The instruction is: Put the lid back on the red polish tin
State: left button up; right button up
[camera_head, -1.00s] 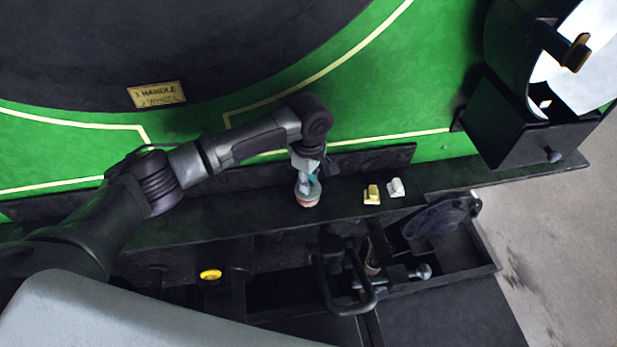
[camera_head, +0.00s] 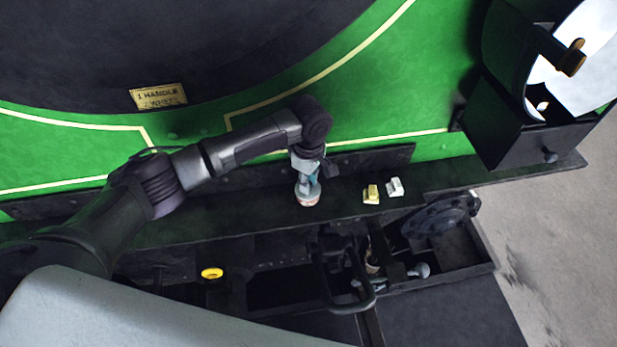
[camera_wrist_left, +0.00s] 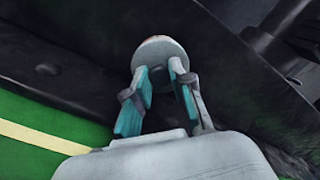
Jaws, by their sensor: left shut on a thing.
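My left gripper (camera_head: 309,187) points down over the dark ledge, and its fingers are shut on a pale grey round lid (camera_head: 307,197). In the left wrist view the teal-padded fingers (camera_wrist_left: 160,78) meet at the near edge of the lid (camera_wrist_left: 158,50). The red polish tin (camera_head: 308,204) shows only as a thin reddish band under the lid in the head view. The lid hides the rest of the tin. I cannot tell whether the lid sits fully down or level on it. My right gripper is not in view.
A yellow block (camera_head: 371,194) and a white block (camera_head: 395,187) stand on the ledge (camera_head: 240,219) right of the tin. The green panel (camera_head: 390,105) rises behind. In front are an open dark tray (camera_head: 487,255), a black handle (camera_head: 352,307) and a yellow ring (camera_head: 212,273).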

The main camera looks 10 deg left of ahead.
pick_arm(q)
jog(key=shift+p, duration=0.6)
dwell(0.7)
dwell(0.4)
jog(key=o, duration=1)
jog(key=shift+c, duration=0.2)
jog(key=shift+o, duration=0.2)
jog(key=o, duration=0.4)
jog(key=shift+o, duration=0.2)
